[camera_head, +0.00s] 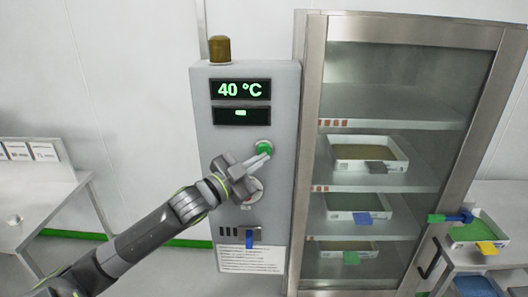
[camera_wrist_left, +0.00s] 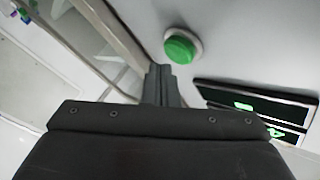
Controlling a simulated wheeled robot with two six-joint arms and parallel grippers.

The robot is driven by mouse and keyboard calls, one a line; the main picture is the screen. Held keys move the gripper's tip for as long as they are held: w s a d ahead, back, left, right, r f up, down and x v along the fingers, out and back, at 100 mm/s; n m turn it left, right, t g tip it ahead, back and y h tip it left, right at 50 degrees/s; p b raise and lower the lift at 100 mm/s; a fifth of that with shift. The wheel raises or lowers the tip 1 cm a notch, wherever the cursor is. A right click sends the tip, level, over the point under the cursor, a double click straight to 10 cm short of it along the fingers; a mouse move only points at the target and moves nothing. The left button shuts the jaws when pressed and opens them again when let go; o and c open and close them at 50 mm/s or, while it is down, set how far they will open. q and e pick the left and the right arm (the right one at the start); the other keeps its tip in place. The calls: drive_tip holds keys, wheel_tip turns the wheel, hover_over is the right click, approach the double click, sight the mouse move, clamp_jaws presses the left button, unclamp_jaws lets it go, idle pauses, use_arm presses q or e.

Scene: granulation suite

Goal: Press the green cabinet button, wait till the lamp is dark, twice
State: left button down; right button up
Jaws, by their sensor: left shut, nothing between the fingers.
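The green button (camera_head: 264,147) sits in a pale ring on the grey cabinet control panel (camera_head: 202,120). My left gripper (camera_head: 266,156) is shut and empty, with its fingertips just below and in front of the button. In the left wrist view the green button (camera_wrist_left: 181,50) shows fully, just beyond the shut fingertips (camera_wrist_left: 160,70); I cannot tell whether they touch it. The lamp (camera_head: 219,49) on top of the panel is a dull amber-brown and looks dark. The upper display (camera_head: 240,89) reads 40 °C, and the lower display (camera_head: 241,116) shows a small green bar. My right gripper is not in view.
A glass-doored cabinet (camera_head: 313,150) with several trays on shelves stands right of the panel. A dial (camera_head: 254,190) and a blue-handled switch (camera_head: 250,238) sit below the button. A table (camera_head: 40,205) stands at left, and a side table with a tray (camera_head: 470,233) at right.

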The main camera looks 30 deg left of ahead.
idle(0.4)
use_arm(q)
drive_tip(key=shift+w+a, duration=0.25)
drive_tip(key=shift+w, duration=0.15)
drive_tip(key=shift+w+a+b, duration=0.25)
drive_tip(key=shift+w+b, duration=0.1)
drive_tip(key=shift+b, duration=0.35)
idle(0.4)
drive_tip(key=shift+r, duration=0.1)
drive_tip(key=shift+s+d+p, duration=0.5)
drive_tip(key=shift+s+p, duration=0.3)
drive_tip(key=shift+p, duration=0.1)
